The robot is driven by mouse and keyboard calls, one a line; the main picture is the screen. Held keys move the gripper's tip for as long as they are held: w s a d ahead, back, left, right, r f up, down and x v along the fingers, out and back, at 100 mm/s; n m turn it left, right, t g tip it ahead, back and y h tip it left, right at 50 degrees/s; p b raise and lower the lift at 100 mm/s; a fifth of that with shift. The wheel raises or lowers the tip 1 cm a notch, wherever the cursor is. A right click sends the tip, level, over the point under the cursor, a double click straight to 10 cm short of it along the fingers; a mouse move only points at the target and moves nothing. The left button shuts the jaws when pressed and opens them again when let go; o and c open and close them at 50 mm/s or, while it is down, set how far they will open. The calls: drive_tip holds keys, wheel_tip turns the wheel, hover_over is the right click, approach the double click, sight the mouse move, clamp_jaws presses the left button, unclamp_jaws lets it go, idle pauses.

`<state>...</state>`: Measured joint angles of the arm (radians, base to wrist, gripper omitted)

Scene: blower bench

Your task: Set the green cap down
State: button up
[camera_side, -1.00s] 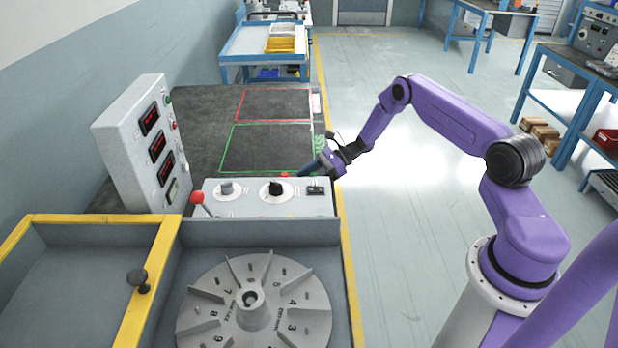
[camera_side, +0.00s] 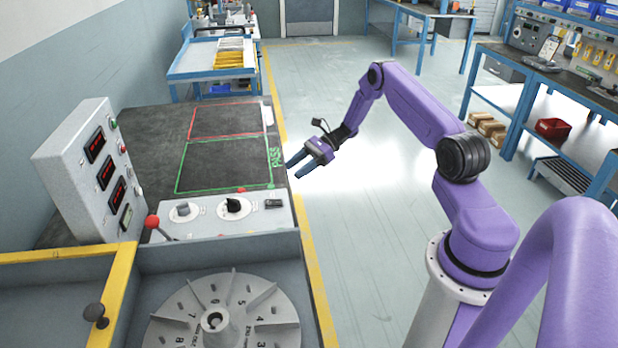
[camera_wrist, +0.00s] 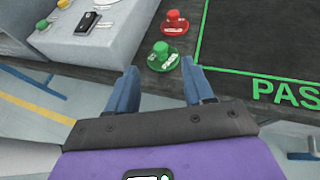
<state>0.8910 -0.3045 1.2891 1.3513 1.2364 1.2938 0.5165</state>
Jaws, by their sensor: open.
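The green cap (camera_wrist: 163,57) stands upright on the dark bench top in the wrist view, close to the bench's edge and ahead of the gap between my fingers. A red cap (camera_wrist: 174,23) stands just beyond it; a red spot (camera_side: 241,190) behind the control panel in the side view looks like this cap. I cannot make out the green cap clearly in the side view. My gripper (camera_side: 295,169) is open and empty, just off the right edge of the bench. Its two fingers are spread apart in the wrist view (camera_wrist: 163,86), not touching the cap.
The control panel (camera_side: 216,222) with knobs stands left of the caps in the wrist view. A green PASS outline (camera_side: 229,188) and a red outline (camera_side: 230,136) mark mostly clear bench top. A meter box (camera_side: 88,165) stands at left. The bladed wheel (camera_side: 225,315) is in front.

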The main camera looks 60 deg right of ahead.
drive_tip(key=s+a+r+n+g, duration=0.1)
drive_tip(key=a+r+n+g, duration=0.1)
drive_tip(key=a, duration=0.2)
drive_tip(key=s+a+r+n+g, duration=0.1)
drive_tip(key=a+r+n+g, duration=0.1)
drive_tip(key=a, duration=0.2)
drive_tip(key=s+a+r+n+g+h, duration=0.1)
drive_tip(key=a+r+n, duration=0.1)
drive_tip(key=a+n, duration=0.1)
drive_tip(key=shift+a+r+g, duration=0.25)
drive_tip(key=shift+a+g, duration=0.15)
drive_tip(key=shift+a, duration=0.5)
drive_tip(key=s+a+r+n+g+h, duration=0.2)
drive_tip(key=s+a+r+n+h, duration=0.25)
drive_tip(key=s+a+n, duration=0.35)
drive_tip(key=s+a+r+n+g+h, duration=0.25)
drive_tip(key=s+a+r+n, duration=0.3)
drive_tip(key=s, duration=0.45)
drive_tip(key=s+d+r+n+t+h, duration=0.1)
drive_tip(key=s+n+t+h, duration=0.1)
drive_tip(key=s+n, duration=0.5)
drive_tip(key=s+d+r+n+t+h, duration=0.1)
drive_tip(key=s+r+n+t, duration=0.1)
drive_tip(key=s+n, duration=0.6)
drive_tip(key=shift+d+t+h, duration=0.4)
drive_tip(key=shift+t, duration=0.05)
